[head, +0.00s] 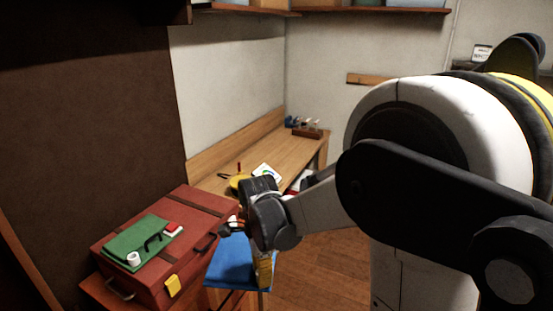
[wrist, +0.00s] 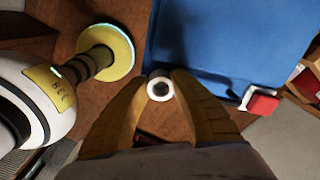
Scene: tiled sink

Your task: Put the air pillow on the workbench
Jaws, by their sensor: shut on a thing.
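The blue, flat, square-cornered thing (head: 232,260) looks like the air pillow; it fills the upper right of the wrist view (wrist: 225,40). My gripper (head: 264,280) points down at its right front edge in the head view. In the wrist view the two tan fingers (wrist: 162,76) close at a corner of the blue thing, with a small white ring with a dark centre (wrist: 160,88) between them. The exact contact is hard to see. The wooden workbench (head: 262,150) stands along the wall behind my gripper.
A red-brown case (head: 200,215) with a green cloth (head: 135,238) on it stands at left. Small items lie on the bench, including a white card (head: 266,172) and a dark-red rack (head: 307,132). Part of the bench top is clear. Wooden floor (head: 325,270) shows at right.

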